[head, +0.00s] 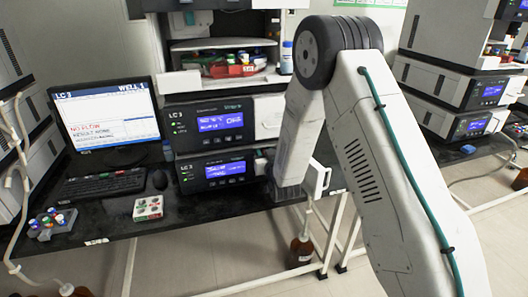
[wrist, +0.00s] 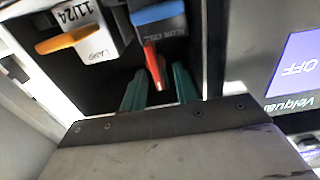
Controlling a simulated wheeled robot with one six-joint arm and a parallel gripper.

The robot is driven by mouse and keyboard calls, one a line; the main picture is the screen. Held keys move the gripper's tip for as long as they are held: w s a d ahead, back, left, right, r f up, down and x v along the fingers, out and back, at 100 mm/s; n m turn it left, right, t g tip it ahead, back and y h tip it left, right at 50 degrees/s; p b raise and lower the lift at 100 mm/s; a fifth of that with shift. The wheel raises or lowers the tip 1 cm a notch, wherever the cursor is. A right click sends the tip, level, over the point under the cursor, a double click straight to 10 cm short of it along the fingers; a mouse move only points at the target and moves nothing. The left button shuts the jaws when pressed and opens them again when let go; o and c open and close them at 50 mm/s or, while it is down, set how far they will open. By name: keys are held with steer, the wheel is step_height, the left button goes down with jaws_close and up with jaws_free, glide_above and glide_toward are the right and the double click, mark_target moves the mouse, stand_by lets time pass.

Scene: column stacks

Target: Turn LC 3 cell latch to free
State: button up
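In the wrist view, the cell latch is a red lever (wrist: 152,62) hanging from a blue block (wrist: 158,14) whose label appears to read FLOW CELL. My gripper (wrist: 159,72) has two green fingers, spread apart with the red lever's lower end between them. A dark gap shows beside the lever, and I cannot tell whether a finger touches it. In the head view, the LC 3 stack has an upper unit (head: 188,106) and a lower unit (head: 194,186), both with lit blue screens. My arm hides the latch and most of my gripper there.
An orange lever (wrist: 68,40) on a white lamp block (wrist: 85,22) sits left of the latch. Cavity walls enclose both sides. In the head view, a monitor (head: 108,112), keyboard (head: 100,186) and small white box (head: 148,208) share the black bench (head: 195,222).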

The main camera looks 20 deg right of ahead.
steer(key=shift+w, duration=0.1)
jaws_close()
